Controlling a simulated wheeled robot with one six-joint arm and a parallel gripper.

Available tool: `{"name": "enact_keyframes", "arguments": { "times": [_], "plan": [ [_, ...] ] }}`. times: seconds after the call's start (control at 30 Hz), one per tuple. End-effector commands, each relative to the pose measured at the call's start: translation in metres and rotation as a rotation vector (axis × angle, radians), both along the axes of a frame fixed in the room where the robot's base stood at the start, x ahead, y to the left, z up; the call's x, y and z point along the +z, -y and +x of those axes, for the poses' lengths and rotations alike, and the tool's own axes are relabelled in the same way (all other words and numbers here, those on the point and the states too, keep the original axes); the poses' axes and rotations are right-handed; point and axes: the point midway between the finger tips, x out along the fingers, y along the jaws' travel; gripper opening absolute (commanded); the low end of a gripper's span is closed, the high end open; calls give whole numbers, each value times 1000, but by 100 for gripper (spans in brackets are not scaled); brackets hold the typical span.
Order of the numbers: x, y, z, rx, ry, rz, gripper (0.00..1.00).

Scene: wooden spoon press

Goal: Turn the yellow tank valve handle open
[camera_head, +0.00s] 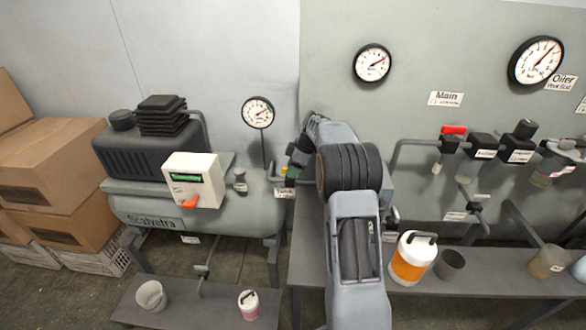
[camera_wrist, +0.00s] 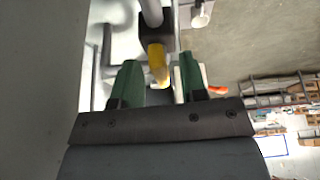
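The yellow tank valve handle (camera_wrist: 157,60) shows in the wrist view, attached at a dark fitting next to a pale pipe. My gripper (camera_wrist: 160,74) has two green fingers, set apart, with the handle between them in the picture. Gaps show on both sides of the handle, and I cannot tell its exact depth relative to the fingertips. In the head view, a small yellow bit of the handle (camera_head: 284,171) shows at the right end of the grey tank. My arm hides most of the gripper and the valve there.
The compressor tank (camera_head: 225,209) carries a white switch box (camera_head: 193,180) with an orange lever. A gauge (camera_head: 257,112) stands behind it. A low bench (camera_head: 200,306) is in front. Pipes and a red valve (camera_head: 453,130) are on the right wall. An orange-white container (camera_head: 411,259) stands on the right bench.

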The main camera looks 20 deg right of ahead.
Motion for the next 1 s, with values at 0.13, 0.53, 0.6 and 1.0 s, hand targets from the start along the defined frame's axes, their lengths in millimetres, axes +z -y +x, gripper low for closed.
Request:
{"name": "enact_keyframes", "arguments": {
  "times": [0.13, 0.53, 0.6, 1.0],
  "plan": [
    [2, 1, 0, 0, 1, 0, 39],
    [63, 23, -12, -2, 4, -2, 39],
    [76, 28, -14, -2, 3, -2, 39],
    [123, 45, -24, -1, 2, -1, 39]
  ]
}}
